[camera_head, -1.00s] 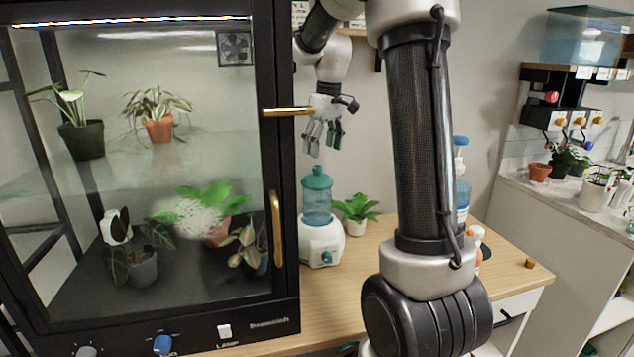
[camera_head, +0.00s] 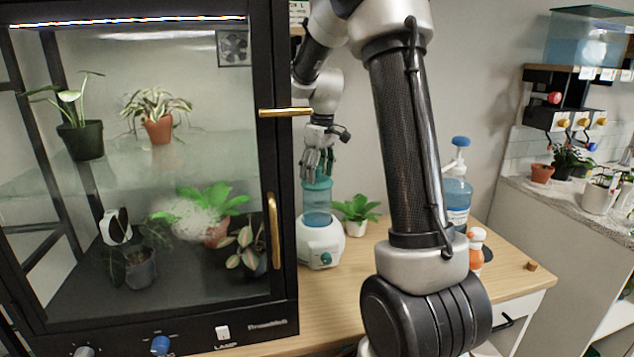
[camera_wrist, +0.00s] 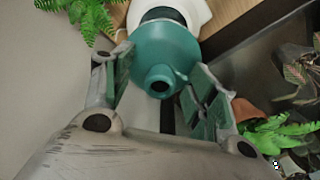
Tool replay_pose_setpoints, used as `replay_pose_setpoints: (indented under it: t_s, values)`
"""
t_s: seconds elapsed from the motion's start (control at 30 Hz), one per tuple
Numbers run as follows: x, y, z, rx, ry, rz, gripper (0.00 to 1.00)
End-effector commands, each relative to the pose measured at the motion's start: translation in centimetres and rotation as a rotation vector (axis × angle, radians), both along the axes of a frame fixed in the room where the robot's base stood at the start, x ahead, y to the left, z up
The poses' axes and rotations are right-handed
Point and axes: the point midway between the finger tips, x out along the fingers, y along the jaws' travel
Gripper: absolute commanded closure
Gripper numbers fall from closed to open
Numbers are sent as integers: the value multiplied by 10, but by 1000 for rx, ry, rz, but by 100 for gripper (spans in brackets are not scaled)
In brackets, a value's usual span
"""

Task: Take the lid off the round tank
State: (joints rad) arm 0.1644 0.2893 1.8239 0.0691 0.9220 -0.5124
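The round tank (camera_head: 317,216) is clear blue-tinted and stands upright on a white base (camera_head: 320,243) with a green knob, on the wooden table beside the cabinet. Its teal lid (camera_head: 317,192) is on top, and in the wrist view the lid (camera_wrist: 160,55) shows a raised round neck with a dark hole. My gripper (camera_head: 318,168) is right above the lid, pointing down. In the wrist view my gripper (camera_wrist: 160,88) is open, with a finger on each side of the lid's neck and gaps visible. The fingers hide part of the lid's top in the head view.
A glass-fronted cabinet (camera_head: 283,200) with plants and brass handles stands close on the left. A small potted fern (camera_head: 357,213) is just right of the tank. A blue pump bottle (camera_head: 457,195) and an orange-and-white bottle (camera_head: 476,250) stand further right.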

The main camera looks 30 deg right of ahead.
Motion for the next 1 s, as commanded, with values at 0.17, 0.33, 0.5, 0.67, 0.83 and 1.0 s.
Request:
replay_pose_setpoints:
  t_s: [0.17,0.33,0.5,0.67,0.83,1.0]
  values:
    - [0,0,0,0,0,0,77]
    - [0,0,-1,1,1,0,78]
    - [-1,0,-1,0,2,-1,78]
    - [-2,-1,1,1,3,-1,79]
    - [-4,-2,16,1,1,0,100]
    - [-3,-2,43,-1,-1,0,100]
